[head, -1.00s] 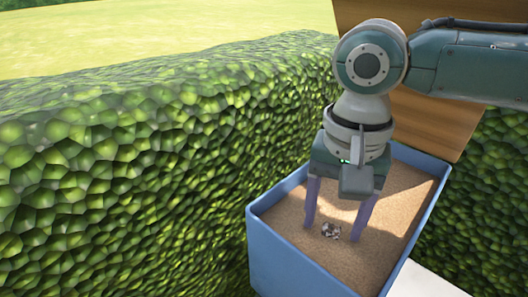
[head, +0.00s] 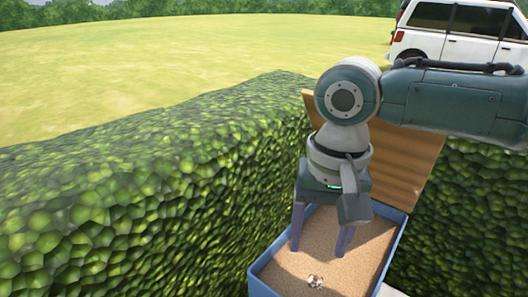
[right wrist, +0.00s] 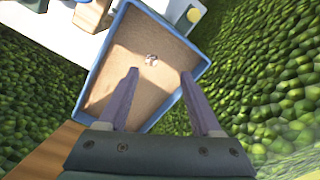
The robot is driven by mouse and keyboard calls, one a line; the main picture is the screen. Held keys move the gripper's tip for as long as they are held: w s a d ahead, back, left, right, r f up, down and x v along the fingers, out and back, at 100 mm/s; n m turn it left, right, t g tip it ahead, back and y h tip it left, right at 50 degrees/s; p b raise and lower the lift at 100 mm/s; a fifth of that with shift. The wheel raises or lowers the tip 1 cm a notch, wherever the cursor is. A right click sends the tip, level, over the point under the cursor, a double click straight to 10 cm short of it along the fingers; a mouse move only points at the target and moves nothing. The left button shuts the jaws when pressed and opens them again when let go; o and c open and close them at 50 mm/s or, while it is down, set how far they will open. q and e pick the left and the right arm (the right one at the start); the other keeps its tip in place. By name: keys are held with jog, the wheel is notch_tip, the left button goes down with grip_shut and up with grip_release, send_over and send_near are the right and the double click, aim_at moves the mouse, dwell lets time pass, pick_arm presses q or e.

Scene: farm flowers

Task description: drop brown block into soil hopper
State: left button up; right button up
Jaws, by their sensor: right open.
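The soil hopper is a blue, open-topped box (head: 258,287) filled with light brown soil; it also shows in the right wrist view (right wrist: 186,43). A small mottled, pale-and-dark lump (head: 315,282) lies on the soil, also in the right wrist view (right wrist: 151,60). I cannot tell whether it is the brown block. My right gripper (head: 318,251) is open over the hopper, fingers pointing down. In the right wrist view nothing is between its fingers (right wrist: 160,73). My left gripper is not in view.
A tall green hedge (head: 130,200) runs along the hopper's left, with more hedge at right. A wooden board (head: 412,165) stands behind the hopper. A white surface (right wrist: 60,25) adjoins the hopper. Open grass and a white car (head: 460,30) are far behind.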

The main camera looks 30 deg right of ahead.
jog(key=s+a+f+n+t+y, duration=0.1)
jog(key=s+a+n+y, duration=0.1)
jog(key=s+a+n, duration=0.75)
jog(key=s+d+r+t+h, duration=0.2)
jog(key=s+d+r, duration=0.1)
jog(key=s+d, duration=0.2)
jog(key=shift+s+d+r, duration=0.2)
jog(key=shift+s+d, duration=0.2)
jog(key=shift+s, duration=0.15)
notch_tip(320, 180, up, 6)
jog(key=p, duration=0.6)
jog(key=shift+r, duration=0.1)
